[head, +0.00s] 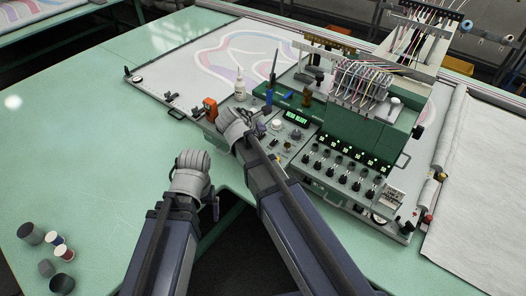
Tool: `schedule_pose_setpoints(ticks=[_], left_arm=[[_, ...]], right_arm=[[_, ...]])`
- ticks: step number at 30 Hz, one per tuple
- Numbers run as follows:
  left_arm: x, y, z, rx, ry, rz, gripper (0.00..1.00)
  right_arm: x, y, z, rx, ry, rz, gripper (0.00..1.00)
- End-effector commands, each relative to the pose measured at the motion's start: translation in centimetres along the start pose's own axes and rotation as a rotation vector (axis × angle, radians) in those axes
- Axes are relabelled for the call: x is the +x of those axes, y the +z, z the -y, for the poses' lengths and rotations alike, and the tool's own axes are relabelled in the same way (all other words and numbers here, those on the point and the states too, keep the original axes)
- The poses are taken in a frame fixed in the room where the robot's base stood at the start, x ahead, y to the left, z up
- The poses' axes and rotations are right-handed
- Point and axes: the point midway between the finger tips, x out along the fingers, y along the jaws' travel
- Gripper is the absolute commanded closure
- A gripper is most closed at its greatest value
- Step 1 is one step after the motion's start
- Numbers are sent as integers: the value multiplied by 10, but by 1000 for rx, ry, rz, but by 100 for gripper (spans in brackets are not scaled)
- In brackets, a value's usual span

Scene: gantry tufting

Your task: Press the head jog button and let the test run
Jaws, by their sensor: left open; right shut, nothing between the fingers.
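The tufting machine's control panel (284,148) has a small green display (295,116) that seems to read "HEAD READY", with knobs and switches around it. My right gripper (233,122) is shut and empty over the panel's left end. It covers that part, so I cannot tell which control is under it or whether it touches one; I cannot make out the head jog button. The green tufting head (352,130) with its row of threaded needles stands right of the panel. My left gripper (193,160) is open and empty over the green table, left of the panel.
An orange device (210,108) and a white bottle (240,89) stand just beyond my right gripper. Several thread spools (57,239) stand on the green table (100,150) at lower left. A row of black knobs (341,172) lies right of the panel. The left table is mostly clear.

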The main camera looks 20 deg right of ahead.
Motion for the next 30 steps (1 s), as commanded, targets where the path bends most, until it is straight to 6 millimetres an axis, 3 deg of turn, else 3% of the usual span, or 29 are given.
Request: schedule_pose_setpoints(ticks=[8,21,30], left_arm=[[18,-1,-2,3,-1,0,9],[76,-4,-7,14,-3,0,9],[88,-5,-8,13,-3,0,9]], right_arm=[[13,-10,10,1,-1,-1,100],[53,-39,39,1,-1,-1,100],[61,-45,45,2,-1,-1,100]])
